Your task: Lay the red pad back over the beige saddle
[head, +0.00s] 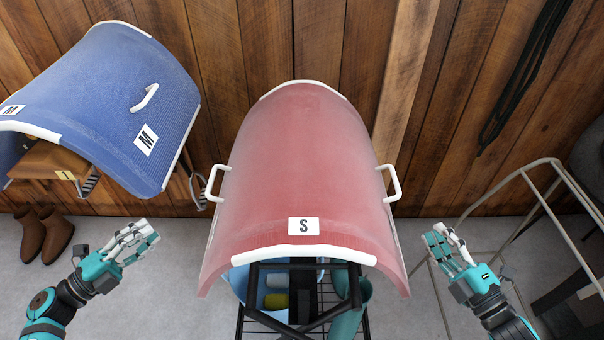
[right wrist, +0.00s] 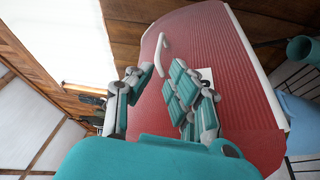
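The red pad (head: 300,170) is draped in an arch over a dark metal rack (head: 290,290) in the middle of the head view. It has white edging, a white handle on each side and an "S" label on its front. No beige saddle shows; whatever lies under the pad is hidden. My left gripper (head: 142,236) is open and empty, to the left of the pad and apart from it. My right gripper (head: 446,240) is open and empty, to the right of the pad. In the right wrist view the red pad (right wrist: 215,60) lies beyond the open fingers (right wrist: 162,82).
A blue pad (head: 105,95) marked "M" arches over a brown saddle (head: 55,165) at the left. Brown boots (head: 45,235) stand on the floor below. A blue tub (head: 238,280) sits in the rack. A bare metal frame (head: 540,170) stands at the right, before the wooden wall.

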